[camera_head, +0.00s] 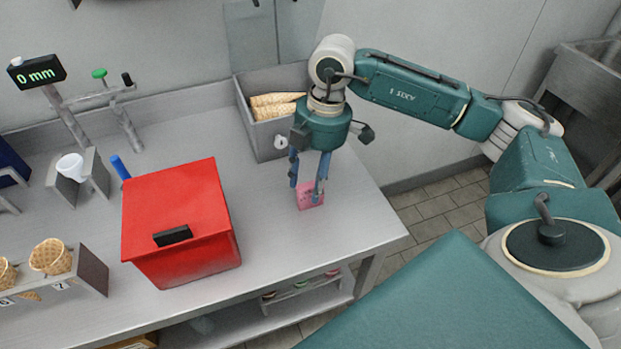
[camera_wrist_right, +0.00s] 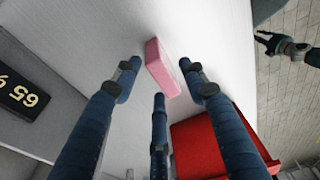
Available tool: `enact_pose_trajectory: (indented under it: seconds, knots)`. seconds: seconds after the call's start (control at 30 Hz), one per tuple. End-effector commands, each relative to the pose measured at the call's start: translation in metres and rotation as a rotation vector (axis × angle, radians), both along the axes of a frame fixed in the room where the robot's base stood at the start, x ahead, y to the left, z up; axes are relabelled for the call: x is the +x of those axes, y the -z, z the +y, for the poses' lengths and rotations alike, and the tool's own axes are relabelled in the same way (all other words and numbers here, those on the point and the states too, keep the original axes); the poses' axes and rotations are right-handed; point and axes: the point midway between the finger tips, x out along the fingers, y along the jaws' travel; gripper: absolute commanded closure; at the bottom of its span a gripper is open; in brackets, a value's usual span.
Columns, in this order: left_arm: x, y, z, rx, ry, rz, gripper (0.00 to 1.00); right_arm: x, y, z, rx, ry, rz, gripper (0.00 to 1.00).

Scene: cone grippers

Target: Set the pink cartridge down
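The pink cartridge (camera_head: 309,197) is a small block on the grey counter (camera_head: 350,215), near its right end. It also shows in the right wrist view (camera_wrist_right: 158,65), just beyond my fingertips. My right gripper (camera_head: 307,186) is above it, pointing down, with its blue fingers on either side of the cartridge. In the right wrist view the fingers of this gripper (camera_wrist_right: 162,80) are spread, with a gap on the left side of the cartridge; contact on the right is unclear.
A red lidded box (camera_head: 180,220) stands left of the cartridge. A grey bin (camera_head: 262,132) with cones is behind my gripper. A cone holder (camera_head: 92,270) and a display reading 0 mm (camera_head: 37,72) are at the left. The counter's right end is mostly clear.

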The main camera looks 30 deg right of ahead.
Motion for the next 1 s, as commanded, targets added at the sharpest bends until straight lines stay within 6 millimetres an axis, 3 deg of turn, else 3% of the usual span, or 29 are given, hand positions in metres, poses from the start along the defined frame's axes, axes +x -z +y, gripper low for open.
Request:
enact_pose_trajectory:
  seconds: [0.27, 0.7, 1.0]
  knots:
    - [0.000, 0.001, 0.000, 0.000, 0.000, 0.000, 0.72, 0.001, -0.017, -0.002, 0.000, 0.000, -0.003, 0.58]
    - [0.001, 0.007, 0.000, 0.000, 0.001, -0.001, 0.72, -0.002, -0.105, -0.014, 0.000, 0.000, -0.004, 0.58]
    - [0.002, 0.008, 0.000, -0.001, 0.001, -0.003, 0.72, -0.003, -0.122, -0.017, 0.001, 0.000, -0.001, 0.58]
